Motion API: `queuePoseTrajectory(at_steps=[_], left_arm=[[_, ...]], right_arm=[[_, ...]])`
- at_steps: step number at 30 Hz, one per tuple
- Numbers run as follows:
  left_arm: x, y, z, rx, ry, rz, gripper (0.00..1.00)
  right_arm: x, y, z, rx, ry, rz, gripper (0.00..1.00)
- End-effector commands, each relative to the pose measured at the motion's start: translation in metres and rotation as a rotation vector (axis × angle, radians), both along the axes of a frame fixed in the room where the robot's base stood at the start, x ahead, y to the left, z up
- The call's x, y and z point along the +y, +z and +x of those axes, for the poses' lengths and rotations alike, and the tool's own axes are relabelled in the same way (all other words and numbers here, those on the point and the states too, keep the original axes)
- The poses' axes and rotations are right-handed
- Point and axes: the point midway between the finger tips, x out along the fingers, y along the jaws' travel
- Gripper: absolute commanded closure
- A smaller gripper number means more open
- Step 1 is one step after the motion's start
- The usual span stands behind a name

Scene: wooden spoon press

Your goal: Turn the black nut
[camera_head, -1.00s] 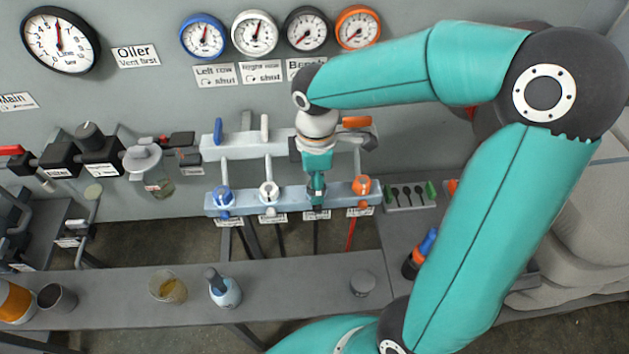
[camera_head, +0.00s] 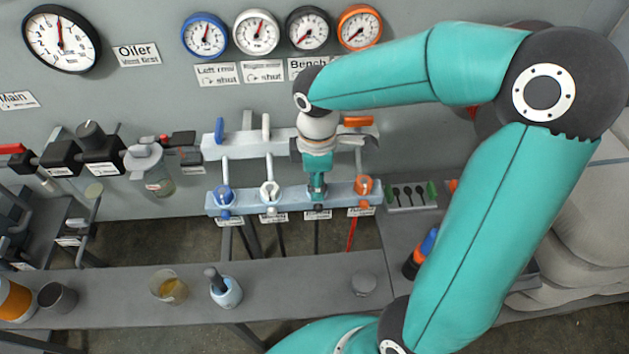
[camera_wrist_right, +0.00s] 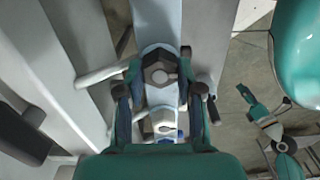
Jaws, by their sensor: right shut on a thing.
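The black nut (camera_wrist_right: 159,72) is a dark hexagonal fitting on the lower pale-blue manifold bar (camera_head: 292,195), third in the row from the left. My right gripper (camera_head: 317,190) reaches down to it and is shut on it; the gripper hides most of the nut in the head view. In the right wrist view, the fingers of my right gripper (camera_wrist_right: 159,84) stand on either side of the nut. My left gripper is not in view.
A blue nut (camera_head: 223,194) and a white nut (camera_head: 270,190) sit left of my right gripper, an orange nut (camera_head: 363,185) close on its right. An upper bar (camera_head: 240,141) with lever handles lies behind. Jars and cups stand on the front bench (camera_head: 130,300).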

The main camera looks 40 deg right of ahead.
Motion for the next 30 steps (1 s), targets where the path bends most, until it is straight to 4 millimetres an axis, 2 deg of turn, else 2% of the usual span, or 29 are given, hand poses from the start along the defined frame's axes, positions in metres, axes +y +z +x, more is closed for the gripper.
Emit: queuePoseTrajectory(at_steps=[11,30], left_arm=[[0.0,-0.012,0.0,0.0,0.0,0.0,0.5],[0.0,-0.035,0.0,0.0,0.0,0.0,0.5]], right_arm=[[-0.001,-0.001,0.0,-0.002,-0.206,-0.002,0.99],[-0.001,-0.001,0.0,-0.003,-0.802,-0.002,0.99]])
